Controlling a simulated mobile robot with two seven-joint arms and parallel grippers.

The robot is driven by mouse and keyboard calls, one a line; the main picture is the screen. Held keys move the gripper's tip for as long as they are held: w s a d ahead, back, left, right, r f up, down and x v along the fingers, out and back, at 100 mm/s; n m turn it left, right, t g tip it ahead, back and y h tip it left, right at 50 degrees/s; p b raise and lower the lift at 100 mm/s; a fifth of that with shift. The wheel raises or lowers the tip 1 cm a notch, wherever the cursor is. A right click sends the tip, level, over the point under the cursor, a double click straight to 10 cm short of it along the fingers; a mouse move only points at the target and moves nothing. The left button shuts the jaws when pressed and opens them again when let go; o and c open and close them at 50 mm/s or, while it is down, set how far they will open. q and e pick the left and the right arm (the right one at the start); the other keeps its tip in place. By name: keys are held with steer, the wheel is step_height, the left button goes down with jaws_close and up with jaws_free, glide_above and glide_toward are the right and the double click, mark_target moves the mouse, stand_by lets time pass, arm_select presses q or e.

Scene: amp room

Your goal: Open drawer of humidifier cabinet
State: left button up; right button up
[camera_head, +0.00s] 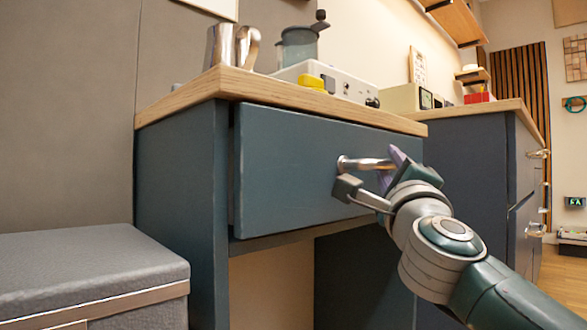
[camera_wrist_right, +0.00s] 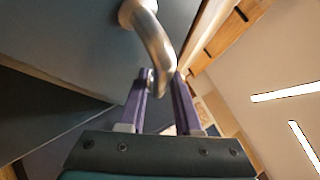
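The humidifier cabinet (camera_head: 180,165) is dark teal with a wooden top. Its wide drawer (camera_head: 290,165) has a front that stands slightly proud of the cabinet body, with a narrow dark gap along its left edge. A metal bar handle (camera_head: 362,163) is on the right part of the drawer front. My right gripper (camera_head: 388,168) is at the right end of this handle. In the right wrist view the curved handle (camera_wrist_right: 155,40) runs down between the two purple fingers of my right gripper (camera_wrist_right: 162,82), which close against it. My left gripper is out of view.
A grey box-shaped bench (camera_head: 90,262) stands at the lower left. Metal cups (camera_head: 232,47), a jar (camera_head: 298,48) and a white device (camera_head: 345,82) stand on the wooden top. A second dark cabinet (camera_head: 480,160) is to the right. Below the drawer is open space.

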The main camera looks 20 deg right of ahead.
jaws_close()
stand_by(1.4)
